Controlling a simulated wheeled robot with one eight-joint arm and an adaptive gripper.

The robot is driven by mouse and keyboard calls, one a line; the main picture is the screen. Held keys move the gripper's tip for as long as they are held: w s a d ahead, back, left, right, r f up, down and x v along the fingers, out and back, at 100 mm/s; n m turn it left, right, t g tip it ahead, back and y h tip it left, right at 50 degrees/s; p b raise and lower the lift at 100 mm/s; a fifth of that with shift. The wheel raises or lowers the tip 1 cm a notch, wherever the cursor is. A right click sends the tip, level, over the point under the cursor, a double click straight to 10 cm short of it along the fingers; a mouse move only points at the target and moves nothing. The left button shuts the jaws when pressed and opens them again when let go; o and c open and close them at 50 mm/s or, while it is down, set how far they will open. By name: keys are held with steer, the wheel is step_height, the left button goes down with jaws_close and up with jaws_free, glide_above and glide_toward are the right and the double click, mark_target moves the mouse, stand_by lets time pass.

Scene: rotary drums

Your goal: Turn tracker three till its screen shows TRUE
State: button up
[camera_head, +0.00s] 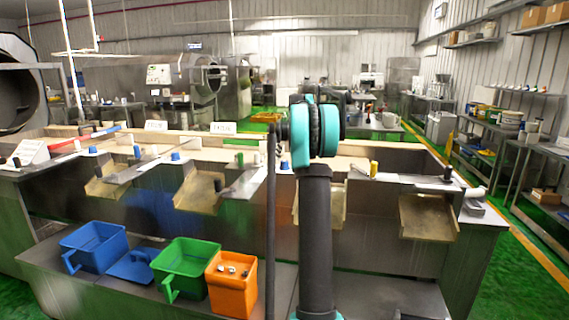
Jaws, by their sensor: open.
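Several small white label-like blocks stand along the sorting bench: a larger one (32,152) at the far left, one (156,125) left of centre and one (223,128) nearer the middle. Their text is too small to read, and I cannot tell which is tracker three or what its screen shows. My arm rises through the middle of the head view with dark links and a teal joint, and hides part of the bench behind it. My gripper's fingers do not show.
The long metal bench (395,258) with wooden chutes runs across the front. A blue bin (95,247), a green bin (186,267) and an orange bin (231,285) stand on its lower shelf. Shelves line the right wall.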

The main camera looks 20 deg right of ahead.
mark_target(284, 161)
steer(key=shift+x, duration=2.3)
steer(key=c, duration=1.2)
